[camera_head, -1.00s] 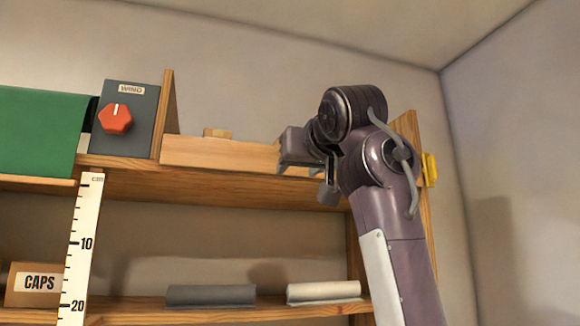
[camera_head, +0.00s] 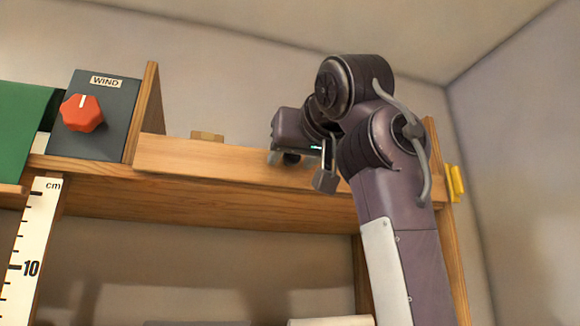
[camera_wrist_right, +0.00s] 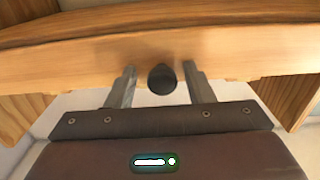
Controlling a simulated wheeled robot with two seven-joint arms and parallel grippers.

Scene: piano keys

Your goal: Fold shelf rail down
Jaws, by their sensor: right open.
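The shelf rail is a light wooden board (camera_head: 205,158) standing upright along the front edge of the top shelf. In the right wrist view the rail (camera_wrist_right: 230,55) carries a dark round knob (camera_wrist_right: 162,79). My right gripper (camera_head: 306,168) is at the right part of the rail in the head view. In the right wrist view its two fingers (camera_wrist_right: 160,72) are apart, one on each side of the knob, with gaps between. My left gripper is not in view.
A small wooden block (camera_head: 207,136) shows behind the rail. A ruler (camera_head: 30,240) hangs at left. A yellow piece (camera_head: 454,184) is on the right side panel.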

